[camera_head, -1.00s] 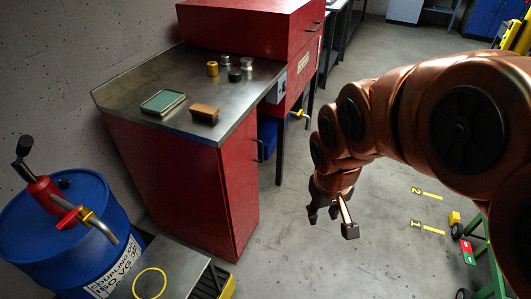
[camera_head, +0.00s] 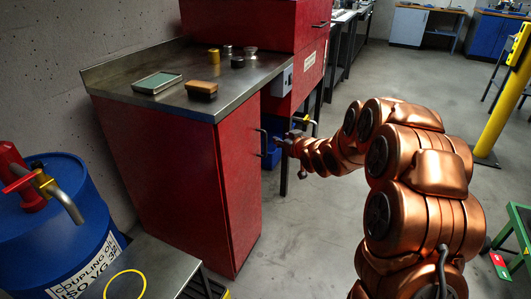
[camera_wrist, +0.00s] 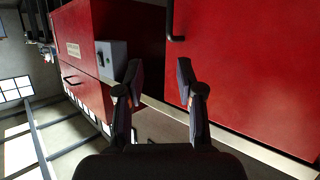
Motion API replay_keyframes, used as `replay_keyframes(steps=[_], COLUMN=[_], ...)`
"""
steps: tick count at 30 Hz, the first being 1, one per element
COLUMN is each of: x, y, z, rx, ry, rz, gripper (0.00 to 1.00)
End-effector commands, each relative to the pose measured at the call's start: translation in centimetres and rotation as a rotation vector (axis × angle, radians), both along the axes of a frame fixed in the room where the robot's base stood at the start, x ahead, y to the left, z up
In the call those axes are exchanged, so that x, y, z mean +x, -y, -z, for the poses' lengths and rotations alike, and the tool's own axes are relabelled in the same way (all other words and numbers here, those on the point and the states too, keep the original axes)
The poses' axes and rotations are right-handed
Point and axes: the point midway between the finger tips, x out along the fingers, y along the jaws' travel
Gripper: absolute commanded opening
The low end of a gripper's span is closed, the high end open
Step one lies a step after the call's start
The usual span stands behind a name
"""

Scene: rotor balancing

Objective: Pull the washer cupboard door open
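The red washer cupboard (camera_head: 165,165) stands under a steel worktop. Its door (camera_head: 240,190) is the narrow face on the right and looks shut. A dark bar handle (camera_head: 262,144) sits near the door's upper far edge. My gripper (camera_head: 282,143) is just right of the handle, apart from it. In the wrist view my gripper (camera_wrist: 160,75) is open and empty, with its two fingers spread. The door (camera_wrist: 245,70) fills the right there, and the handle (camera_wrist: 170,22) lies beyond the fingertips, near the top edge.
On the worktop (camera_head: 130,88) are a green-topped tray (camera_head: 157,83), a brown block (camera_head: 201,89) and several small cylinders. A blue drum (camera_head: 60,215) and a low steel table (camera_head: 165,270) stand at left front. A grey switch box (camera_wrist: 112,60) is beside the door.

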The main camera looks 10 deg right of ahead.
Motion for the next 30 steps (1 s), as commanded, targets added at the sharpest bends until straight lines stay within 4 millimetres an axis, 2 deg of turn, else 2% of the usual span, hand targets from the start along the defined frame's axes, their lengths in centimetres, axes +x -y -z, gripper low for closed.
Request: replay_keyframes(steps=[1,2,6,9,20,30], x=[1.0,1.5,3.2,3.8,5.1,8.8], y=[-0.1,-0.2,-0.7,-1.0,-1.6,-3.0], z=[2.6,3.3,5.5,6.2,6.7,6.8], rx=[0.022,0.033,0.086,0.116,0.148,0.148], ry=[0.043,0.069,0.184,0.247,0.312,0.309], rz=[-0.019,-0.032,-0.086,-0.115,-0.146,-0.145], gripper=[0.37,0.37,0.37,0.37,0.37,0.37])
